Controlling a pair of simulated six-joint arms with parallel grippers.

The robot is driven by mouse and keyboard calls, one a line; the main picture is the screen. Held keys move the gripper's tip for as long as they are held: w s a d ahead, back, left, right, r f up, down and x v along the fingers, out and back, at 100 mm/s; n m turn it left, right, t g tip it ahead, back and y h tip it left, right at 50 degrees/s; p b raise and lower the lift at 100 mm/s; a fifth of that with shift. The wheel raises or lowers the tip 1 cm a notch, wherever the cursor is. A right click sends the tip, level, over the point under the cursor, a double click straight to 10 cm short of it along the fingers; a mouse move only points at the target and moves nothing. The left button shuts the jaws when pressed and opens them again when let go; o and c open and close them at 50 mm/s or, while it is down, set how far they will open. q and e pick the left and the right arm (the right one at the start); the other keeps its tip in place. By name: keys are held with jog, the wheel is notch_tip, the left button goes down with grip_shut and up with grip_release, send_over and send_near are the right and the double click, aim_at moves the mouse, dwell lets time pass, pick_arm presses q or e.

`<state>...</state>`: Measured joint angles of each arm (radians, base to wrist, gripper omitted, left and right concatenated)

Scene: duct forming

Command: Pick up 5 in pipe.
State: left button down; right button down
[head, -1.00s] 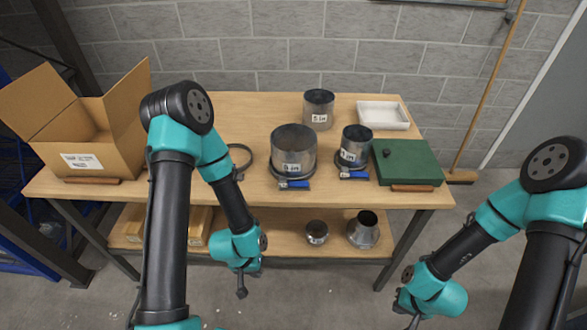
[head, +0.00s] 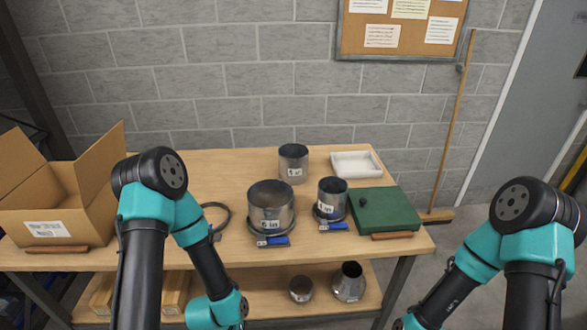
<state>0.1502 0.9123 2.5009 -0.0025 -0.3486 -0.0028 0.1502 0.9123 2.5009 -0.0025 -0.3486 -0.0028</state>
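Three sheet-metal pipes stand upright on the wooden workbench. The pipe at the back (head: 293,160) has a white label that is too small to read surely now; it reads as 5 in in the earlier frame. The widest pipe (head: 271,205) stands in front of it, with a label that looks like 6 in. A narrower pipe (head: 332,195) stands to the right, with a label that looks like 4 in. The front two have dark clamp rings with blue parts at their bases. Both my arms hang low in front of the bench; their grippers are below the picture edge.
An open cardboard box (head: 60,205) stands at left. A black ring (head: 218,208) lies beside the widest pipe. A white tray (head: 356,165) and a green case (head: 384,212) are at right. Metal fittings (head: 349,283) sit on the lower shelf. A broom (head: 447,150) leans on the wall.

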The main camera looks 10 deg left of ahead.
dwell(0.3)
pick_arm(q)
jog(key=c, duration=1.2)
grip_release()
